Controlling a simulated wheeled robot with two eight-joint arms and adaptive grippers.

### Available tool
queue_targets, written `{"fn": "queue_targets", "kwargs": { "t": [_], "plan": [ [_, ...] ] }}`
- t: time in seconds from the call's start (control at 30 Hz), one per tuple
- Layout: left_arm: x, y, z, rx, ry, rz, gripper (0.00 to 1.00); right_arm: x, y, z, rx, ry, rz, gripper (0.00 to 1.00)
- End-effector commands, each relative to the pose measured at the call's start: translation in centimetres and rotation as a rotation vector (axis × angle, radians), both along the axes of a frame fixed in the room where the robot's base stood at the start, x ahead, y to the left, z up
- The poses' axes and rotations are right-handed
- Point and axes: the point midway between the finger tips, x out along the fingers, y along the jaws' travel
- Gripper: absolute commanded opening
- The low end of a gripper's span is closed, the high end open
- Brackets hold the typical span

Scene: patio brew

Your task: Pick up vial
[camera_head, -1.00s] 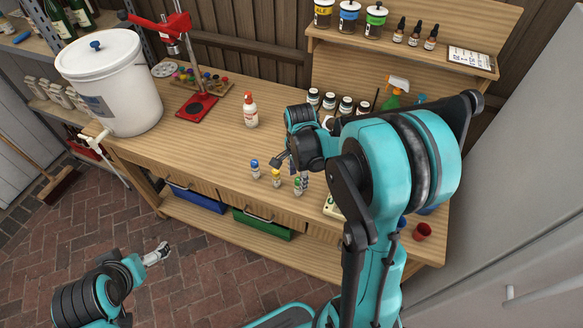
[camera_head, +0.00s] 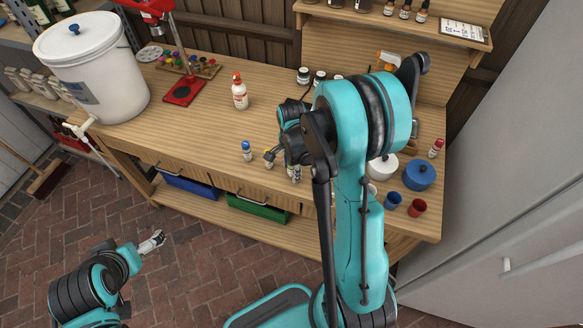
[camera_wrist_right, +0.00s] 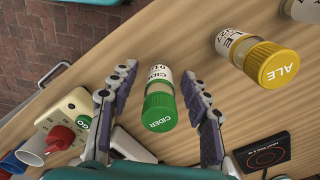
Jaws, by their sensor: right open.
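The green-capped vial (camera_wrist_right: 159,106), labelled CIDER, stands between the two fingers of my right gripper (camera_wrist_right: 163,100) in the right wrist view. The fingers are open, one on each side, with a gap to the vial. A yellow-capped vial (camera_wrist_right: 270,60), labelled ALE, stands to the right of them. In the head view, my right gripper (camera_head: 292,168) is low over the bench front and partly hides the vials there. The yellow-capped vial (camera_head: 268,162) and a blue-capped vial (camera_head: 247,151) stand to its left. My left gripper (camera_head: 152,241) is over the brick floor, its jaws unclear.
A white bottle with a red cap (camera_head: 239,93) stands behind the vials. A white bucket (camera_head: 110,90) is at the left. A beige device (camera_wrist_right: 62,108) lies left of the fingers.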

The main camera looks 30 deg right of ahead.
Motion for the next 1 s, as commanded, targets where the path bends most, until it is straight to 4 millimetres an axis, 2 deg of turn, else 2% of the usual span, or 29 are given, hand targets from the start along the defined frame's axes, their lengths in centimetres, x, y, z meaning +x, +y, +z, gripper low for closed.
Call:
{"fn": "queue_targets", "kwargs": {
  "t": [0.07, 0.2, 0.23, 0.27, 0.67, 0.77, 0.93, 1.0],
  "plan": [
    [0.0, 0.0, 0.0, 0.0, 0.0, 0.0, 1.0, 0.0, 0.0, 0.0, 0.0, 0.0, 0.0, 0.48],
    [0.0, 0.0, 0.0, 0.0, 0.0, 0.0, 1.0, 0.0, 0.0, 0.1, 0.0, 0.0, 0.0, 0.11],
    [0.0, 0.0, 0.0, 0.0, 0.0, 0.0, 1.0, 0.0, 0.0, 0.1, 0.0, 0.0, 0.0, 0.03],
    [0.0, 0.0, 0.0, 0.0, 0.0, 0.0, 1.0, 0.0, 0.0, 0.1, 0.0, 0.0, 0.0, 0.0],
    [0.0, 0.0, 0.2, 0.0, 0.0, 0.0, 1.0, 0.0, 0.0, 0.5, 0.0, 0.0, 0.0, 0.0],
    [0.0, 0.0, 0.6, 0.0, 0.0, 0.0, 1.0, 0.0, 0.0, 1.3, 0.0, 0.0, 0.0, 0.0],
    [0.0, 0.0, 1.7, 0.0, 0.0, 0.0, 1.0, 0.0, 0.0, 4.3, 0.0, 0.0, 0.0, 0.0],
    [0.0, 0.0, 2.0, 0.0, 0.0, 0.0, 1.0, -1.1, -0.9, 5.2, 0.0, 0.0, -0.006, 0.0]
  ]
}}
